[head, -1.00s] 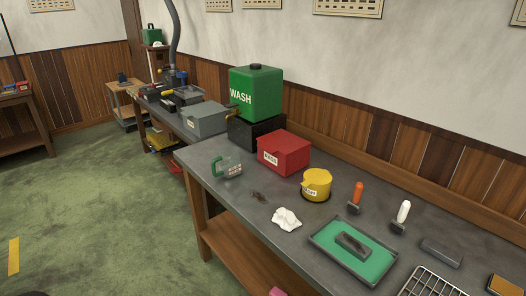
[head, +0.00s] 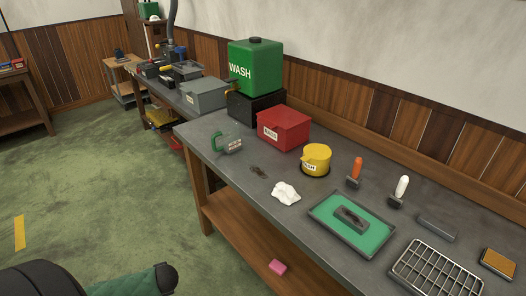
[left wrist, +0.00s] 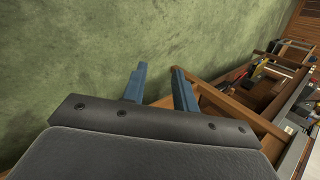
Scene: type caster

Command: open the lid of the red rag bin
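The red rag bin (head: 284,128) stands on the grey workbench (head: 243,178), in front of a black block and the green WASH can. It is a red box with a white label on its front, and its lid looks closed. My left gripper shows in the left wrist view (left wrist: 158,88) with its two blue-grey fingers apart and nothing between them. It is over the green floor beside a wooden bench frame, away from the bin. In the head view, a dark and green part of my arm shows at the bottom left. My right gripper is in neither view.
Near the bin are a yellow pot (head: 316,160), a clear jug with a green handle (head: 228,143) and a white rag (head: 286,193). A green tray (head: 375,247) and a wire rack (head: 437,272) lie to the right.

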